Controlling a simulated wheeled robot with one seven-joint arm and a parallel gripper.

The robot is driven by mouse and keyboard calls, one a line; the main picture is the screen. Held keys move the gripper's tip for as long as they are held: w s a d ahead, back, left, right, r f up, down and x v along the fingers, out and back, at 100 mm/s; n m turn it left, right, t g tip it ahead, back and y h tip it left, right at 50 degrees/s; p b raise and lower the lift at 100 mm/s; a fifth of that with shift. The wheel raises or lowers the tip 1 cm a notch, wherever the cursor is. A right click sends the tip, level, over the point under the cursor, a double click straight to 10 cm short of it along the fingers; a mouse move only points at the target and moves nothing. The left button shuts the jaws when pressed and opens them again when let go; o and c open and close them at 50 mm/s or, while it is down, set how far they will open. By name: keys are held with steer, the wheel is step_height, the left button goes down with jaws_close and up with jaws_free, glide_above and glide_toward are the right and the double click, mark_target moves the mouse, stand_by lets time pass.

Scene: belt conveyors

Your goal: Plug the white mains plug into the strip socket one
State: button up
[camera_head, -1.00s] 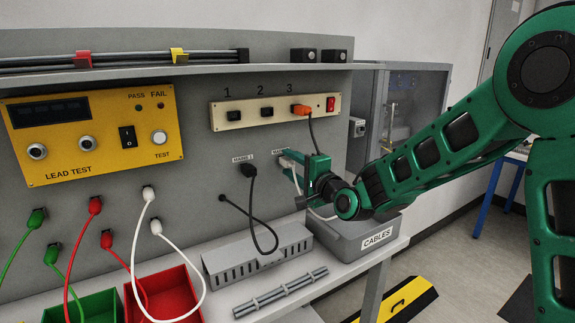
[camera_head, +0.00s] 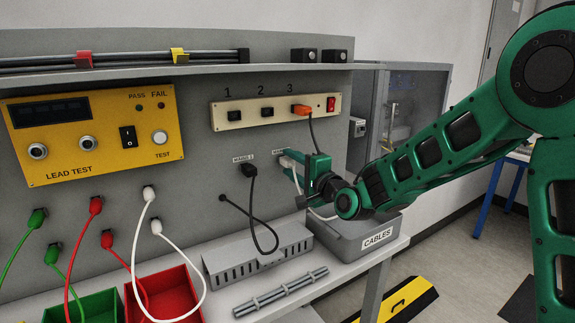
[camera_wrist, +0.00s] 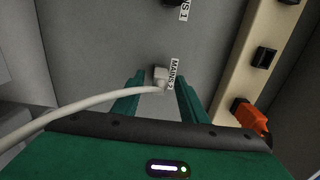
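The white mains plug (camera_wrist: 160,76) sits at the outlet labelled MAINS 2 on the grey panel, its white cable running off to the lower left in the wrist view. My gripper (camera_wrist: 160,83) is open, with one green finger on each side of the plug and a visible gap to both. In the head view my gripper (camera_head: 288,160) is at the panel and mostly hides the plug. The cream power strip (camera_head: 248,118) is above and to the left. Its socket one (camera_head: 234,115), under the number 1, is empty.
An orange plug (camera_head: 301,110) with a dark cable fills socket three; socket two (camera_head: 267,112) is empty. A black plug (camera_head: 249,170) sits in MAINS 1, just left of my gripper. A grey cables bin (camera_head: 345,240) stands below. A shelf (camera_head: 200,73) overhangs the strip.

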mark_target(294, 166)
jaws_close()
steer(key=shift+s+d, duration=0.1)
steer(key=shift+v, duration=2.25)
steer(key=shift+s+d, duration=0.1)
steer(key=shift+s, duration=0.05)
